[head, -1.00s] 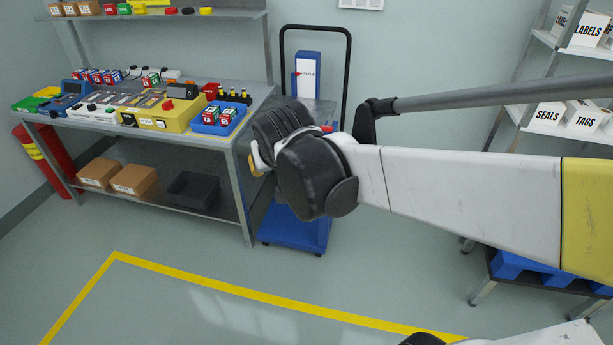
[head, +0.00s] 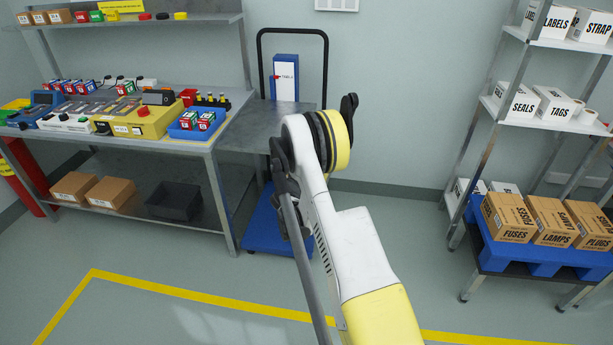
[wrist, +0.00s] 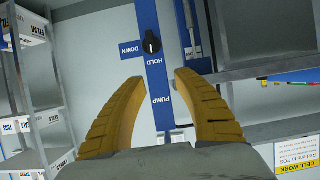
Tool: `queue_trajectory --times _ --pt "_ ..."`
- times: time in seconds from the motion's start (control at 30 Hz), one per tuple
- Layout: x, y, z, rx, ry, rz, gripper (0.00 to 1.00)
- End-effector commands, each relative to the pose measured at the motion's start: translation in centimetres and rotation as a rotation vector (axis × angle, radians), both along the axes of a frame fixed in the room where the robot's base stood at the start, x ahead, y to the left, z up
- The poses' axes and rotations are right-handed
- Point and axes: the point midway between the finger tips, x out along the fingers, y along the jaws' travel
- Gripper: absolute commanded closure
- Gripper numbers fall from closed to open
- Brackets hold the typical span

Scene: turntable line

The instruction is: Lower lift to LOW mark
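The lift is a blue wheeled cart with a black push frame (head: 293,32), a grey table top (head: 258,128) and a blue base (head: 268,232). Its blue mast (head: 286,60) carries a white scale panel (head: 286,84) with a small red pointer at its left edge; the marks are too small to read. In the wrist view, a black knob (wrist: 152,42) sits on a blue plate (wrist: 160,100) lettered DOWN, HOLD and PUMP. My gripper (wrist: 160,77) is open, its yellow fingers apart and empty, below the knob in the picture. In the head view my arm hides the fingers.
A workbench (head: 215,140) with control boxes and bins stands left of the lift. Shelves (head: 530,110) with white boxes and a stand (head: 480,255) with a blue pallet and brown cartons stand right. A yellow line (head: 200,298) marks the floor, which is clear in front.

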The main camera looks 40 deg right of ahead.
Motion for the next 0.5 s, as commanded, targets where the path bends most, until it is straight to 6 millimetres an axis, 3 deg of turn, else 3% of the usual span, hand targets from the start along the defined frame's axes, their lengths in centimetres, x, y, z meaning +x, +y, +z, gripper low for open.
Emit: queue_trajectory --times 0.1,0.23,0.5 --pt "-0.4 -1.0 -2.3 -0.009 -0.017 -0.016 0.63" --pt "-0.2 -1.6 -3.2 -0.012 -0.023 -0.02 0.63" --pt "2.6 -5.0 -5.3 -0.011 -0.022 -0.021 0.63"
